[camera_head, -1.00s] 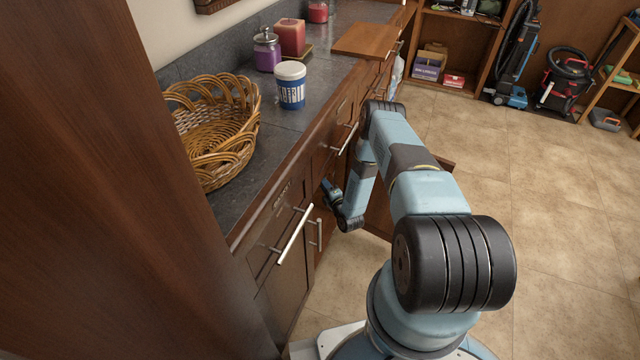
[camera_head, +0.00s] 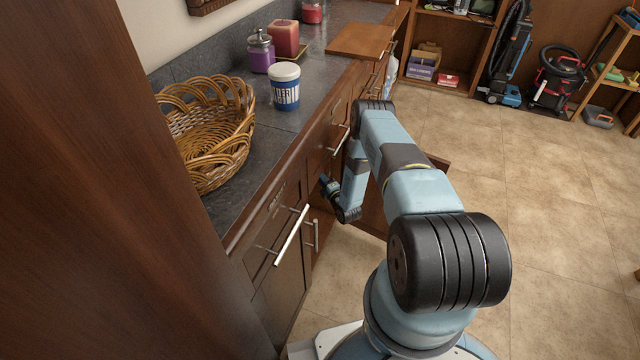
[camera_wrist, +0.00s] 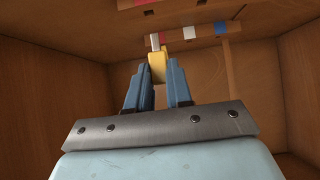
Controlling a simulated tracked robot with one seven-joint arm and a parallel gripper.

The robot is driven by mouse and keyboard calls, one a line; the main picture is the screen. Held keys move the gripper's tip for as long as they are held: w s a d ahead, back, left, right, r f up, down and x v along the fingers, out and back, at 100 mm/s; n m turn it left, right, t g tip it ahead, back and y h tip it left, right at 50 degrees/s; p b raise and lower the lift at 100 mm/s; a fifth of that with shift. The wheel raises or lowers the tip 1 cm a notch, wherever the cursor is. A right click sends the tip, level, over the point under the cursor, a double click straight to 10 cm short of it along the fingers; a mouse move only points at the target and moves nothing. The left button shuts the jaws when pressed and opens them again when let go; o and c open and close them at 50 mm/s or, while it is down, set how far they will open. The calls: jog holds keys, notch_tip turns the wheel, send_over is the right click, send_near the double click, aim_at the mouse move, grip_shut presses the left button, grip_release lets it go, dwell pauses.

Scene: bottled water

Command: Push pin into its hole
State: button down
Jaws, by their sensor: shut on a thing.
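My gripper (camera_wrist: 158,66) is inside a wooden cabinet in the wrist view. Its two blue fingers are shut on a small yellow piece, which I take to be the pin (camera_wrist: 158,68). A pale, narrow part (camera_wrist: 155,41) shows just beyond the yellow piece, close to a strip with red, white and blue patches (camera_wrist: 205,31). I cannot tell whether they touch, and I cannot make out the hole. In the head view, the end of my arm is low at the cabinet front, and the pin is hidden.
Wooden cabinet walls (camera_wrist: 290,75) surround the gripper. In the head view, an open door (camera_head: 373,215) stands beside my arm. A long handle (camera_head: 291,235) sticks out nearby. A wicker basket (camera_head: 207,150) and a blue-white tub (camera_head: 285,88) stand on the counter. Floor (camera_head: 560,210) to the right is clear.

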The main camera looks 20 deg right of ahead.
jog(key=shift+w+d, duration=0.35)
jog(key=shift+w, duration=0.1)
jog(key=shift+r, duration=0.15)
dwell(1.6)
jog(key=shift+w+d, duration=1)
jog(key=shift+w, duration=0.25)
dwell(0.5)
jog(key=c, duration=0.9)
grip_release()
jog(key=shift+c, duration=0.2)
jog(key=v, duration=1.3)
jog(key=shift+s+d, duration=0.2)
jog(key=shift+s, duration=0.1)
